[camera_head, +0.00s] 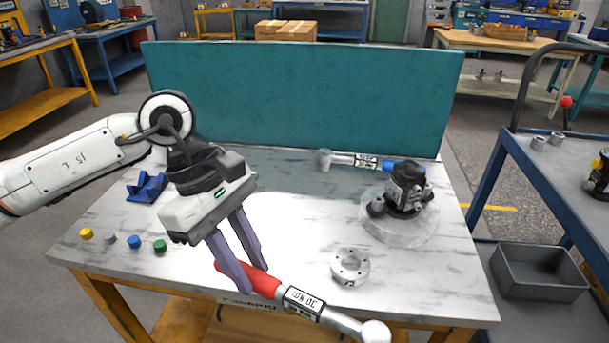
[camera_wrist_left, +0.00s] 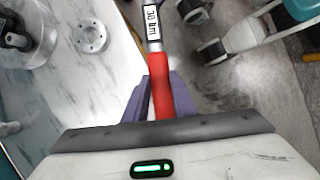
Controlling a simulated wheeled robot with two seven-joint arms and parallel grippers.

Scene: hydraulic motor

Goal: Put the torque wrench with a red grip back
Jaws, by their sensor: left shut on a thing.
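The torque wrench with a red grip (camera_head: 262,283) is at the front edge of the table in the head view, its silver head end pointing to the lower right. A label on its shaft shows in the left wrist view (camera_wrist_left: 152,28). My left gripper (camera_head: 247,280) is shut on the red grip, and the grip also lies between the fingers in the left wrist view (camera_wrist_left: 161,85). A blue-gripped torque wrench (camera_head: 345,160) lies at the back of the table. A blue holder block (camera_head: 148,189) stands at the left. My right gripper is not in view.
A hydraulic motor (camera_head: 408,186) stands on a round clear base (camera_head: 378,222) at the right. A metal ring (camera_head: 350,266) lies near the wrench. Several coloured caps (camera_head: 134,241) sit at the left. A teal panel (camera_head: 300,100) closes the back. The middle of the table is clear.

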